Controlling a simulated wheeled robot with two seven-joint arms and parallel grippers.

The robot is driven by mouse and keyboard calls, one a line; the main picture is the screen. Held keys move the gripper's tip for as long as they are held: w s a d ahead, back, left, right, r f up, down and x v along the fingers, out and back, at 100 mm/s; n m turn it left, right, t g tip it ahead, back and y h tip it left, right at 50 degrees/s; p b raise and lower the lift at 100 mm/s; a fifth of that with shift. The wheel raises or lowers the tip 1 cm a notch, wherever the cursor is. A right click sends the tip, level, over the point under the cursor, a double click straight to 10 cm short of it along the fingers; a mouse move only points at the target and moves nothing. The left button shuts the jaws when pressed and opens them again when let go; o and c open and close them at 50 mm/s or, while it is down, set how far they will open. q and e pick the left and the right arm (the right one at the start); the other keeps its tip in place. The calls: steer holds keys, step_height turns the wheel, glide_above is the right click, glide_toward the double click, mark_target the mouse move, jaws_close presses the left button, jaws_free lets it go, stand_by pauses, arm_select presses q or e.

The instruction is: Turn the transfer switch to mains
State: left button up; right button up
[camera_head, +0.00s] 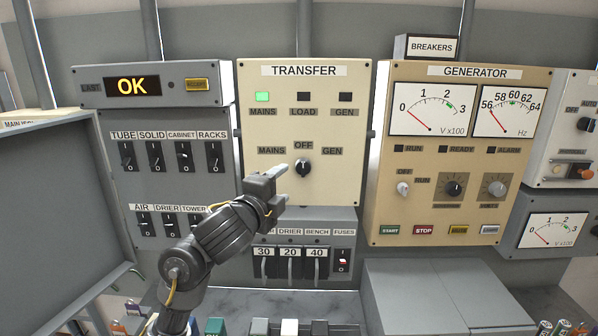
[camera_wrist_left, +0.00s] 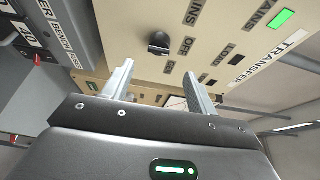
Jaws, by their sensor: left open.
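The transfer switch is a black rotary knob (camera_head: 303,168) on the cream TRANSFER panel (camera_head: 345,120), between MAINS on its left and GEN on its right. Its pointer appears to face up to OFF. The green lamp (camera_head: 262,97) over MAINS is lit; the LOAD and GEN lamps are dark. My left gripper (camera_head: 276,179) is open and empty, just left of and slightly below the knob in the head view. In the left wrist view the knob (camera_wrist_left: 159,43) shows beyond the gap between the open fingers (camera_wrist_left: 158,74), apart from them. My right gripper is out of view.
A breaker panel (camera_head: 220,165) with several toggles is at the left, with an OK display (camera_head: 131,86) above. The generator panel (camera_head: 455,150) with gauges and knobs is at the right. Fuse switches (camera_head: 290,265) sit below the knob, over a grey worktop (camera_head: 235,301).

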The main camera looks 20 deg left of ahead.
mark_target(301, 169)
arm_select(q)
steer(key=w, duration=0.2)
steer(key=w+d+b, duration=0.1)
steer(key=w, duration=0.5)
steer(key=shift+w+d, duration=0.15)
steer(key=shift+w, duration=0.1)
steer(key=shift+w+d, duration=0.1)
steer(key=shift+w, duration=0.8)
